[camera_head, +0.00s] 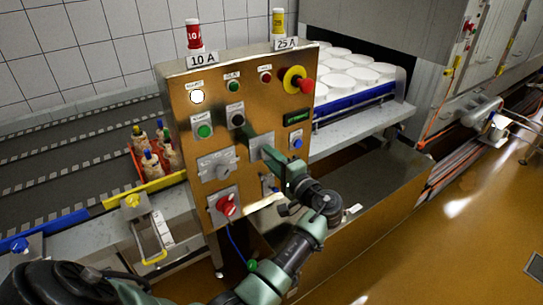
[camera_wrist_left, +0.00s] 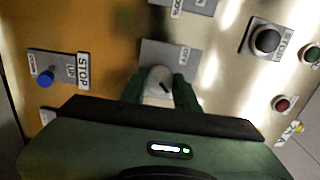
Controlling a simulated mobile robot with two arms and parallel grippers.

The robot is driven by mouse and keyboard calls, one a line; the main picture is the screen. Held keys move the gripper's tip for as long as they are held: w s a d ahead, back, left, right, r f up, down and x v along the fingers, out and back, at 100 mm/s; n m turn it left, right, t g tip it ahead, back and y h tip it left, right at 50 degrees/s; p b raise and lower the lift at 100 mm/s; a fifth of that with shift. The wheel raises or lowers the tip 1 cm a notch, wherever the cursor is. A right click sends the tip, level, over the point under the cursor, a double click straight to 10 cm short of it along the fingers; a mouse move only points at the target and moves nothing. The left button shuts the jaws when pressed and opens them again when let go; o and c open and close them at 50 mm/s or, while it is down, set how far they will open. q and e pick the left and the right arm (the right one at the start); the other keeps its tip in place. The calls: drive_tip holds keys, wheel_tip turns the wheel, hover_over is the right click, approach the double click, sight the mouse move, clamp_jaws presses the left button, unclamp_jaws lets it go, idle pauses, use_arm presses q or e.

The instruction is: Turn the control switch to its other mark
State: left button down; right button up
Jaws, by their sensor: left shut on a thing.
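The control panel (camera_head: 215,125) is a brass-coloured metal box with buttons and switches. The control switch (camera_wrist_left: 158,86) is a pale grey knob with a dark pointer line, on a grey plate (camera_wrist_left: 182,57). In the wrist view its line slants, and the mark it points at cannot be read. My left gripper (camera_wrist_left: 160,90) is shut on this knob, its green fingers on either side. In the head view the left gripper (camera_head: 267,148) reaches the panel's right half and hides the knob. My right gripper is not in view.
A second grey rotary switch (camera_head: 225,168) and a red switch (camera_head: 226,205) are left of my gripper. The black button (camera_head: 238,120), blue button (camera_head: 297,143) and red emergency stop (camera_head: 305,86) are close by. White moulds (camera_head: 358,75) stand behind, and a bottle crate (camera_head: 137,168) is at left.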

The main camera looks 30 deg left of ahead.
use_arm(q)
drive_tip(key=shift+a+r, duration=0.1)
drive_tip(key=shift+r, duration=0.05)
idle(0.3)
drive_tip(key=c, duration=1.2)
unclamp_jaws()
drive_tip(key=shift+o, duration=0.7)
drive_tip(key=shift+a, duration=0.1)
drive_tip(key=b+v, duration=0.2)
drive_tip(key=v, duration=0.6)
